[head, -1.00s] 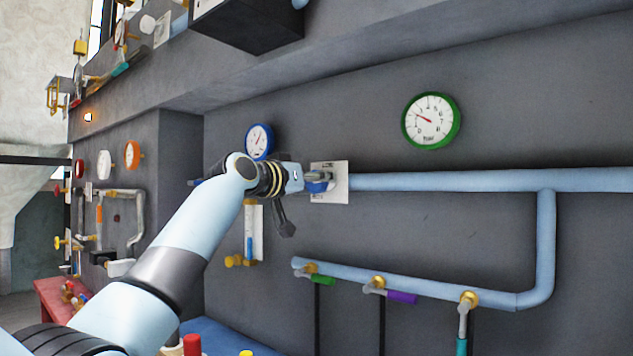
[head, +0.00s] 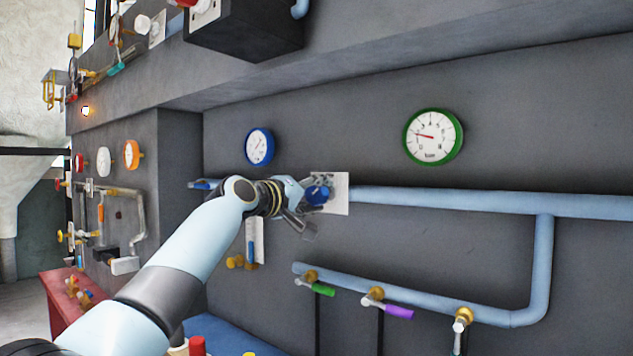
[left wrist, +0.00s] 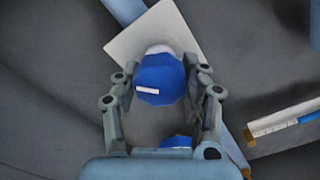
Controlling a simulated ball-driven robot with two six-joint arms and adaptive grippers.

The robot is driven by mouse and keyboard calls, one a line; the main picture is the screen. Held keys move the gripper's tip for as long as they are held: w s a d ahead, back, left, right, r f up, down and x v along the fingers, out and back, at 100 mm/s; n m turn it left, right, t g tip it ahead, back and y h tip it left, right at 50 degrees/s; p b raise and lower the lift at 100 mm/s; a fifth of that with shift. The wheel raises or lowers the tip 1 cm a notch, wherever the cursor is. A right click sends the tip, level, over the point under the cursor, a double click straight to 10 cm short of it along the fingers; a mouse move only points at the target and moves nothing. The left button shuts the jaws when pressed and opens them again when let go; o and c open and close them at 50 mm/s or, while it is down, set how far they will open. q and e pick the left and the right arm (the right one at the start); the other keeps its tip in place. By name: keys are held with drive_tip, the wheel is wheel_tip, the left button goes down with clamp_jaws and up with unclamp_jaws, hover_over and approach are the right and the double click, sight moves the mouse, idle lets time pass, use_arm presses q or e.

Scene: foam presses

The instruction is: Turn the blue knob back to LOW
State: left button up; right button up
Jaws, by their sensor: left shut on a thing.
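My left gripper (head: 309,201) is at the knob. Its two fingers stand on either side of the knob in the left wrist view, shut on it. No LOW lettering is readable on the plate (left wrist: 180,22). My right gripper is not in view.
A blue-rimmed gauge (head: 260,146) hangs above left of the knob and a green-rimmed gauge (head: 433,136) to the right. The pale blue pipe (head: 440,199) runs right. Valves with green (head: 322,289) and purple (head: 399,311) handles sit below. A dark box (head: 250,33) juts out above.

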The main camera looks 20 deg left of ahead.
use_arm(q)
drive_tip(key=n+p, duration=0.4)
drive_tip(key=n, duration=0.1)
drive_tip(key=shift+n, duration=0.3)
drive_tip(key=shift+f+n+p, duration=0.15)
drive_tip(key=shift+n+p, duration=1.3)
drive_tip(key=shift+n, duration=0.55)
drive_tip(key=o, duration=1.2)
drive_tip(key=shift+a, duration=0.1)
drive_tip(key=v, duration=1.2)
